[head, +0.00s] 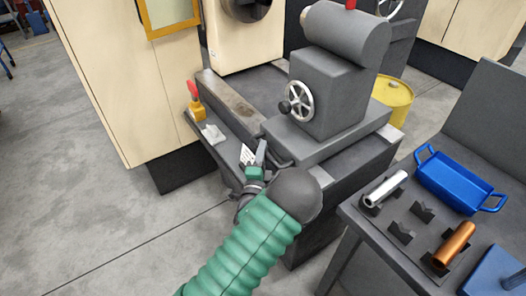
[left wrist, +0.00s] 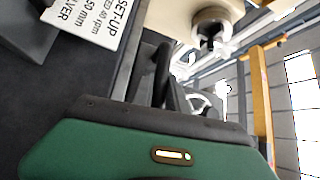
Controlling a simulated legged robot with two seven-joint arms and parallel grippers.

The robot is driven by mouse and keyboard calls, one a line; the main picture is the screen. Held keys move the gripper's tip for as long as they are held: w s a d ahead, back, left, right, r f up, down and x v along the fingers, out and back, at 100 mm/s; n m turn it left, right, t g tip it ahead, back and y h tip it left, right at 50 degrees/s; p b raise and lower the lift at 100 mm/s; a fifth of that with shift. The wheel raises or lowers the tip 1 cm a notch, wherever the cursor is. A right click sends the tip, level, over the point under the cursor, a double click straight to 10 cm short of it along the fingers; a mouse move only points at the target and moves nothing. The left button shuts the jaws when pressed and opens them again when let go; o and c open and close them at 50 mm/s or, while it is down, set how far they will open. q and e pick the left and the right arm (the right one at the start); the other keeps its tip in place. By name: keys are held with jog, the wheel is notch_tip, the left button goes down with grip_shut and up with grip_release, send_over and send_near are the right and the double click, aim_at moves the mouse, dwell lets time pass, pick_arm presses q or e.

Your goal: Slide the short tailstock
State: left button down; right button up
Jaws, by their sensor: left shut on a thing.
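The tailstock (head: 325,92) is a dark grey block on a wide base, with a barrel on top, a red-tipped lever and a silver handwheel (head: 299,101) on its left face. It sits on the grey machine bed. My left gripper (head: 261,155) is at the front left of the tailstock's base, shut on what looks like a dark handle there. In the left wrist view the gripper's fingers (left wrist: 164,80) are dark and close together, and the grip itself is partly hidden. My right gripper is not in view.
A white set-up card (head: 247,155) stands just left of the gripper; it also shows in the left wrist view (left wrist: 88,22). A yellow holder with a red handle (head: 195,104) is on the ledge. A grey bench at right bears a blue tray (head: 458,184), a silver cylinder (head: 386,188) and a copper cylinder (head: 454,243).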

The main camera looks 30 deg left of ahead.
pick_arm(q)
jog(key=shift+a+f, duration=0.2)
jog(key=shift+a, duration=0.2)
jog(key=w+a+b, duration=0.2)
jog(key=w+a, duration=0.1)
jog(key=a, duration=0.4)
jog(key=w+a+b, duration=0.2)
jog(key=w+a, duration=0.1)
jog(key=a, duration=0.5)
jog(key=shift+w, duration=0.2)
jog(key=shift+r, duration=0.15)
jog(key=c, duration=1.7)
grip_release()
jog(key=o, duration=0.4)
jog(key=shift+w+a+f, duration=0.15)
jog(key=shift+a+f, duration=0.05)
jog(key=shift+a, duration=0.1)
jog(key=shift+d+r, duration=0.1)
